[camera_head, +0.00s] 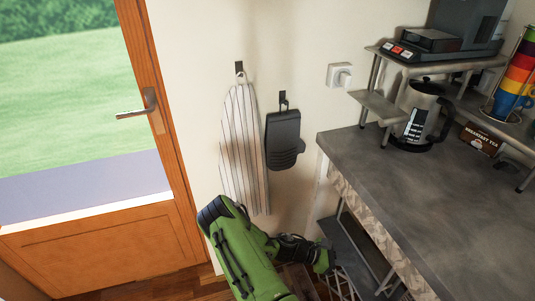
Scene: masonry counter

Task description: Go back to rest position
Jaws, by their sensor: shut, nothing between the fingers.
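My green and black arm (240,250) rises from the bottom edge, left of the counter. It bends at a dark-capped joint below the ironing board and runs right through a dark section to a small green part near the counter's lower shelf. I cannot make out any gripper fingers there. No object shows in the arm's grasp.
A grey-topped masonry counter (430,190) fills the right side. It carries a metal rack (375,105), a kettle (420,118), stacked colored cups (518,80) and a tea box (481,140). An ironing board (243,150) hangs on the wall. A wooden glass door (100,245) stands left.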

